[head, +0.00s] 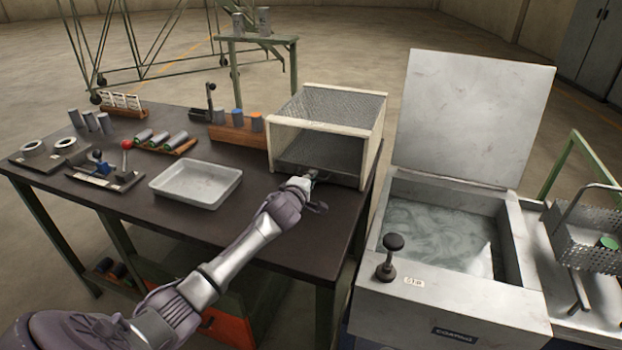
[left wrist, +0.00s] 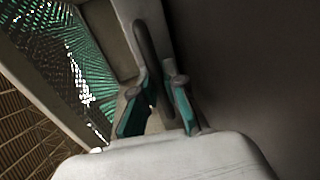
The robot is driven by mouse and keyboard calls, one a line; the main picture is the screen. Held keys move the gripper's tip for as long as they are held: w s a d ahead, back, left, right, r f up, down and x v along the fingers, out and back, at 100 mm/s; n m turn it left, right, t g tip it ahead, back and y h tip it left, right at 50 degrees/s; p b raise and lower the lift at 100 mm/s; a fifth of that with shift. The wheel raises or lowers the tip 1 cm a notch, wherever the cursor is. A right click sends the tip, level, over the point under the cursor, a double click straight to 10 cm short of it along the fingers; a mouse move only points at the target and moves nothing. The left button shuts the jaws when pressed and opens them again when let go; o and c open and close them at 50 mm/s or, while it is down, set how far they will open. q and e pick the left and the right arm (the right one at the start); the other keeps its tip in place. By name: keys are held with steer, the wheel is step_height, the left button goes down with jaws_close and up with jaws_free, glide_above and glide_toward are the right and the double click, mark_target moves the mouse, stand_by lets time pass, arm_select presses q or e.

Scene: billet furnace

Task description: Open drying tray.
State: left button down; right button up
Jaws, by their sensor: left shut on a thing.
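The drying box (head: 378,135) stands at the right end of the dark table, with a pale frame, a mesh top and an open front. A dark mesh tray (head: 325,150) lies low inside it, at the front opening. My left gripper (head: 308,179) is at the lower front edge of the box, shut on the tray's handle. In the left wrist view, the left gripper's teal fingers (left wrist: 157,108) stand on either side of a dark handle bar (left wrist: 145,45). The fingers hide part of the handle. My right gripper is not in view.
The table (head: 240,230) has free room in front of the box. A shallow metal pan (head: 197,184) lies to the left, with racks of cylinders behind it. A coating tank (head: 440,315) with a raised lid (head: 470,115) and a black knob (head: 393,243) stands close on the right.

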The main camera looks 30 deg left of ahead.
mark_target(281, 238)
arm_select(q)
steer(key=shift+s, duration=0.15)
steer(key=f+p+v, duration=0.1)
steer(key=p+v, duration=0.2)
steer(key=v, duration=0.3)
steer(key=f+p+v, duration=0.1)
steer(key=p+v, duration=0.2)
steer(key=v, duration=0.3)
steer(key=f+p+v, duration=0.1)
steer(key=p+v, duration=0.3)
steer(key=v, duration=0.2)
steer(key=shift+s+d, duration=0.15)
steer(key=shift+s, duration=0.5)
steer(key=shift+s+d+f, duration=0.1)
steer(key=shift+s+f, duration=0.05)
steer(key=shift+s, duration=0.45)
steer(key=c, duration=1.5)
jaws_free()
steer(key=v, duration=1.2)
